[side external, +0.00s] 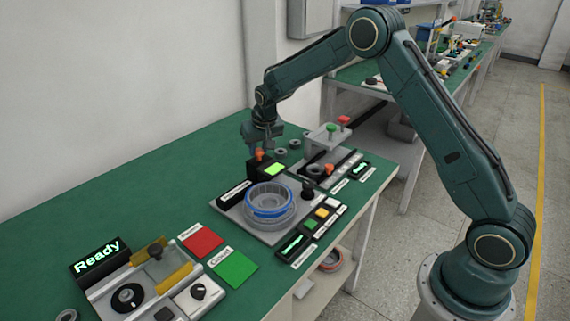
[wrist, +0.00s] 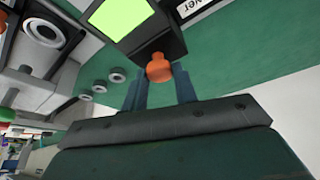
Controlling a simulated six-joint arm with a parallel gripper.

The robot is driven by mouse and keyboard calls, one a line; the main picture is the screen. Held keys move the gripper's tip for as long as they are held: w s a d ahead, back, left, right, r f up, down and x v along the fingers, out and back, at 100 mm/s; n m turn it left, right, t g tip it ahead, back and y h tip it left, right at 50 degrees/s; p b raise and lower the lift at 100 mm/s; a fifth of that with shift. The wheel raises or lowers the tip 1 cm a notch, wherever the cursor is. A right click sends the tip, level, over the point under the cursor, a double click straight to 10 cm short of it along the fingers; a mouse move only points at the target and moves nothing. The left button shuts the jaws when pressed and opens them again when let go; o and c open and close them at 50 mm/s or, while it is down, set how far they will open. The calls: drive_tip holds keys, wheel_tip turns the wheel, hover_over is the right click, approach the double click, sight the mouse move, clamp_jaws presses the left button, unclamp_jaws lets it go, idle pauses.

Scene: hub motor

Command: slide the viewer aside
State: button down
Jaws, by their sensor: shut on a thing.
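The viewer (side external: 254,167) is a small black block with a bright green screen (side external: 274,169) and an orange knob (side external: 259,154). It stands at the back of the grey motor fixture, behind the round hub (side external: 269,201) with its blue ring. My gripper (side external: 260,146) reaches down over the viewer from behind. In the wrist view my gripper (wrist: 164,82) has its two blue-grey fingers shut on the orange knob (wrist: 159,67). The viewer's black body (wrist: 150,38) and green screen (wrist: 115,14) show just past the knob. The screen is cut off by the frame's top edge.
Several grey rings (side external: 281,151) lie on the green table behind the viewer. A grey stand with green and red buttons (side external: 331,128) is at the right. Red (side external: 201,241) and green (side external: 235,269) pads and a "Ready" display (side external: 101,258) are at the front left. The table's left part is clear.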

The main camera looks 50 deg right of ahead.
sight(267, 156)
drive_tip(key=shift+d, duration=1.65)
drive_tip(key=c, duration=1.1)
unclamp_jaws()
drive_tip(key=shift+a, duration=0.1)
drive_tip(key=shift+r, duration=0.15)
drive_tip(key=shift+s+r, duration=0.1)
drive_tip(key=shift+r, duration=0.1)
drive_tip(key=shift+v, duration=6.55)
